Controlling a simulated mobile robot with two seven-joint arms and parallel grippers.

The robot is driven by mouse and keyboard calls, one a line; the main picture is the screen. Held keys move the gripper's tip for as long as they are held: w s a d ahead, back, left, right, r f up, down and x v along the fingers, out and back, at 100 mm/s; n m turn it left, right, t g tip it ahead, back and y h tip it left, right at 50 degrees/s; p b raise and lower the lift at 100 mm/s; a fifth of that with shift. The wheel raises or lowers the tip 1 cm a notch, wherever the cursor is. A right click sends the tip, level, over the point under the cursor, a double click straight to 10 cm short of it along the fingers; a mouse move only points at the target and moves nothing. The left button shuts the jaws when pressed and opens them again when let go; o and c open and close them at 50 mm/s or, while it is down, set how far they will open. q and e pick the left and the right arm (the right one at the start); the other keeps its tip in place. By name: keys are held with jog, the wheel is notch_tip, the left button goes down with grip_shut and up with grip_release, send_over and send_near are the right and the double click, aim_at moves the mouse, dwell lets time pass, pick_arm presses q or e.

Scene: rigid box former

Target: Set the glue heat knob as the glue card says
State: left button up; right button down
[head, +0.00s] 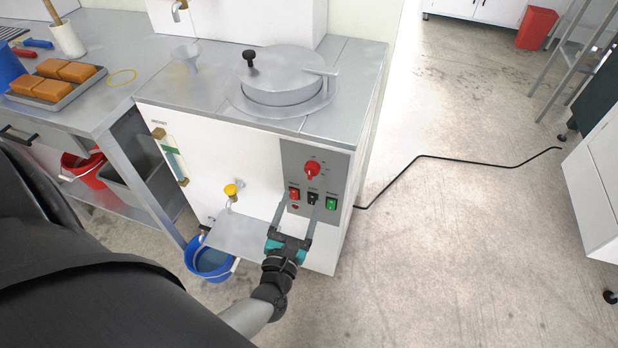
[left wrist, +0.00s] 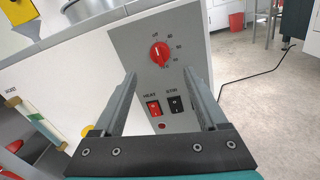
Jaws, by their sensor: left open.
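The red round heat knob (head: 312,169) is on the grey control panel (head: 291,156) on the front of a white cabinet. In the left wrist view the knob (left wrist: 160,53) has a white pointer line, close to upright, with small numbers around it that I cannot read surely. My left gripper (head: 298,206) is open and empty, its fingers pointing up the panel below the knob. In the left wrist view the fingers (left wrist: 160,74) stand apart on either side below the knob, not holding it. I cannot make out a glue card. My right gripper is not in view.
Below the knob are a red switch (head: 294,193), a black switch (head: 312,198) and a green switch (head: 331,203). A lidded round pot (head: 284,97) tops the cabinet. A yellow-handled tap (head: 231,190) is left, over a metal plate (head: 240,238) and blue bucket (head: 211,262).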

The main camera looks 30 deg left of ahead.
aim_at(310, 176)
pick_arm(q)
jog(key=x, duration=0.8)
jog(key=shift+w+f+b, duration=0.1)
jog(key=shift+w+b, duration=0.1)
jog(key=shift+b, duration=0.15)
jog(key=shift+c, duration=0.2)
grip_shut()
